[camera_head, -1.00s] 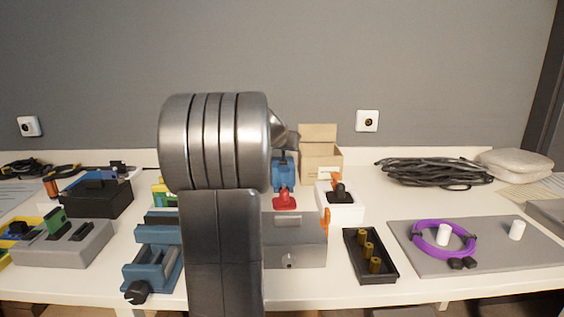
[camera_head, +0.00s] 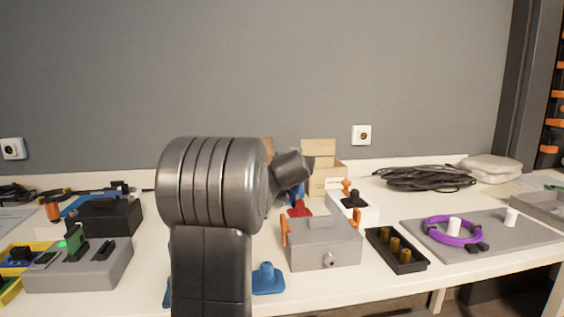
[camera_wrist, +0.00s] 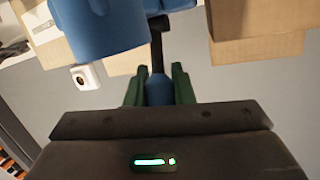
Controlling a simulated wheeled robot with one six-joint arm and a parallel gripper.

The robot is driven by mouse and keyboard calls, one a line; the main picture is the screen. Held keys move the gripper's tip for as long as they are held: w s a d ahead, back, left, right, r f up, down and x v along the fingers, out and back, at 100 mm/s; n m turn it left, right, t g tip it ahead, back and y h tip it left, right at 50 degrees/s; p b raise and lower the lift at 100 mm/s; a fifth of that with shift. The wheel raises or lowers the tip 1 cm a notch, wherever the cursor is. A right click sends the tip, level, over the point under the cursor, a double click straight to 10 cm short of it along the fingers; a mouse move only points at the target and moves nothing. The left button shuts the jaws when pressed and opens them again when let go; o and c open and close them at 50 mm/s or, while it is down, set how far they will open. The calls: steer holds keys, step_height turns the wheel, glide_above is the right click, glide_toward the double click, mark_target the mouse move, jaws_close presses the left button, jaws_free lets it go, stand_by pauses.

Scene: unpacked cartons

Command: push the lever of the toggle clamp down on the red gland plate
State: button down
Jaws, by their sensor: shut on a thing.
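In the wrist view my gripper (camera_wrist: 158,92) has its two green fingers shut on a blue grip (camera_wrist: 158,91). A dark rod (camera_wrist: 156,48) runs from this grip toward a large blue body (camera_wrist: 105,25); it looks like the clamp's lever. In the head view my arm hides the gripper and most of the clamp. A red part (camera_head: 299,209), apparently the gland plate, shows behind the grey box, with a little blue beside my wrist. The lever's angle and the clamp's contact with the plate cannot be seen.
The grey box (camera_head: 322,247) with orange side latches stands just right of my arm. An open carton (camera_head: 326,172) stands behind.

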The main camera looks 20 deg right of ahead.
steer(key=shift+s+f, duration=0.1)
steer(key=shift+f, duration=0.05)
stand_by(0.3)
steer(key=c, duration=1.3)
jaws_free()
steer(key=shift+o, duration=0.2)
steer(key=shift+s, duration=0.15)
steer(key=p+v, duration=0.1)
steer(key=v, duration=1.1)
